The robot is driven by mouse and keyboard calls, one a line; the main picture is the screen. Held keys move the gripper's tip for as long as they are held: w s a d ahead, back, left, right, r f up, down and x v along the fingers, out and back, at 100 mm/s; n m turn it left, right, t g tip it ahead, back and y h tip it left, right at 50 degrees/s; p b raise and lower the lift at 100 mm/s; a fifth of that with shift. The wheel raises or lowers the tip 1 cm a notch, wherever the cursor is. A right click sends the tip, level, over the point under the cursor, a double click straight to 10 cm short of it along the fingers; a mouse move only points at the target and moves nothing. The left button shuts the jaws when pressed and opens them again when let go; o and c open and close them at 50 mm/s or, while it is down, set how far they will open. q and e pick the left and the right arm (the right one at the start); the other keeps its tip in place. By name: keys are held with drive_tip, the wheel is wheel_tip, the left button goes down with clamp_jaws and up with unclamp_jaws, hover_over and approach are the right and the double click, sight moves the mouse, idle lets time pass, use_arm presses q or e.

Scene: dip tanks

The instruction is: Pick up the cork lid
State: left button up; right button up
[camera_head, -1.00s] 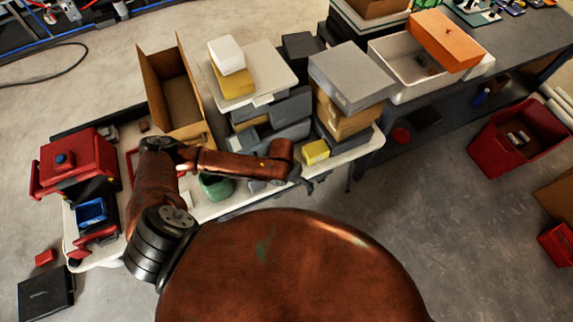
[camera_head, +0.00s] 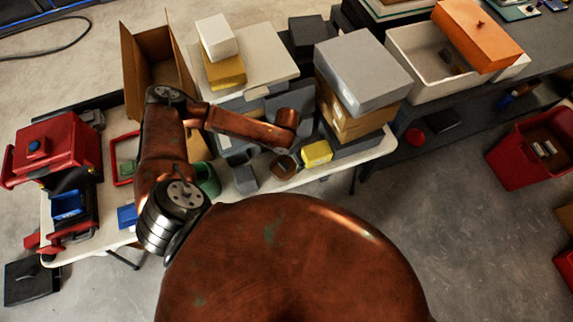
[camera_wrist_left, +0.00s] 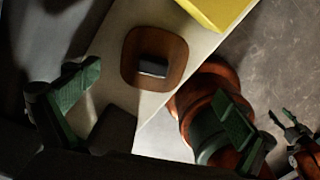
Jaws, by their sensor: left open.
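The cork lid (camera_wrist_left: 134,76) is a brown rounded square with a dark block-like knob on top. It lies on the pale table near its edge. In the head view the lid (camera_head: 284,166) shows just below the end of my left arm, beside a yellow box. My left gripper (camera_wrist_left: 157,82) is open, its two green-padded fingers wide apart on either side of the lid in the wrist view, with nothing between them held. In the head view its fingers are mostly hidden by the arm. Part of what looks like my right gripper (camera_wrist_left: 295,130) shows small at the wrist view's right edge.
The yellow box (camera_head: 317,153) stands right of the lid. A dark grey block (camera_head: 245,179) and a green container (camera_head: 208,180) stand to its left. Stacked boxes (camera_head: 362,78) rise behind. The table's front edge (camera_head: 345,165) is close by.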

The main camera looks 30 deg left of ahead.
sight(284, 164)
use_arm(q)
drive_tip(key=f, duration=0.4)
drive_tip(key=a+f, duration=0.1)
drive_tip(key=f, duration=0.1)
drive_tip(key=shift+s+f+p, duration=0.25)
drive_tip(key=shift+f+p, duration=0.05)
drive_tip(key=shift+f, duration=0.7)
drive_tip(key=shift+c, duration=0.5)
drive_tip(key=c, duration=1.1)
drive_tip(key=shift+c, duration=0.2)
